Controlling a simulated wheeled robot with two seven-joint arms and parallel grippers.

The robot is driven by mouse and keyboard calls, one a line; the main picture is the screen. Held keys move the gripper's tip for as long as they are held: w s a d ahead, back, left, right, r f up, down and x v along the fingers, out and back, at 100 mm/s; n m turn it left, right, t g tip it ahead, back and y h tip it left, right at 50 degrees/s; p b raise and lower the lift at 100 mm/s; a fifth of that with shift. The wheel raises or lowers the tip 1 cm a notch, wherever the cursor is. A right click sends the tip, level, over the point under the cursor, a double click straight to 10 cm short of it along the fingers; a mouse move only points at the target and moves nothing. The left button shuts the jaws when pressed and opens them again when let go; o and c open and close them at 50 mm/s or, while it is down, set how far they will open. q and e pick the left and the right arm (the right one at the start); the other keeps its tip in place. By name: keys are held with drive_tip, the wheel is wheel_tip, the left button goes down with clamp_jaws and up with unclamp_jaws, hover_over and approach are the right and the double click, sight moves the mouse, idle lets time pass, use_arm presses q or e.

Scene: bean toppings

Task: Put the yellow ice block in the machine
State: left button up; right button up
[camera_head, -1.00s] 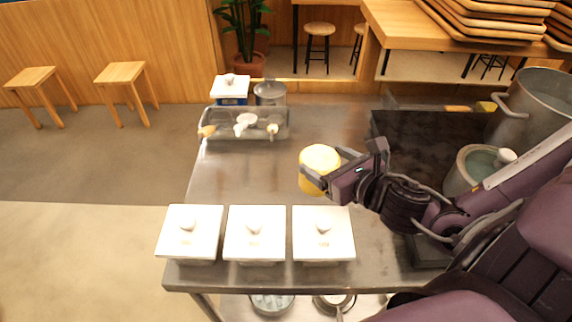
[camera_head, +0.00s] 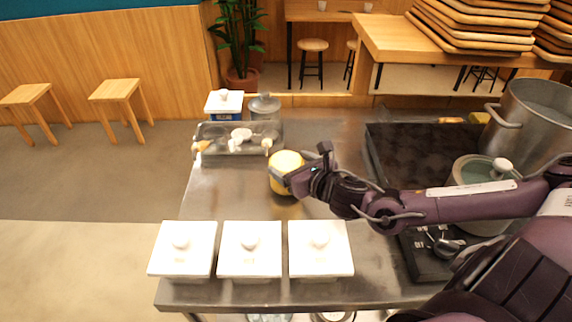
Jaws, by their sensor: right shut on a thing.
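The yellow ice block (camera_head: 285,171) is a rounded yellow piece over the middle of the steel table. My right gripper (camera_head: 290,176) reaches in from the right and is shut on it. The block appears held above the table top, though its exact height is hard to tell. My left gripper is not in view. I cannot make out an ice machine in this view.
Three white lidded boxes (camera_head: 250,249) stand along the table's front edge. A grey tray (camera_head: 222,150) with small utensils, a blue-and-white box (camera_head: 224,103) and a lidded metal pot (camera_head: 265,107) are at the back left. A large pot (camera_head: 533,125) stands right. The steel table (camera_head: 225,195) is clear mid-left.

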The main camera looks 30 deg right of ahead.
drive_tip(key=shift+w+a+f, duration=0.1)
drive_tip(key=shift+w+f, duration=0.4)
drive_tip(key=shift+w, duration=0.25)
drive_tip(key=shift+w+f, duration=0.45)
drive_tip(key=shift+w, duration=0.25)
drive_tip(key=shift+s, duration=0.1)
drive_tip(key=o, duration=1.3)
drive_tip(key=shift+f, duration=0.15)
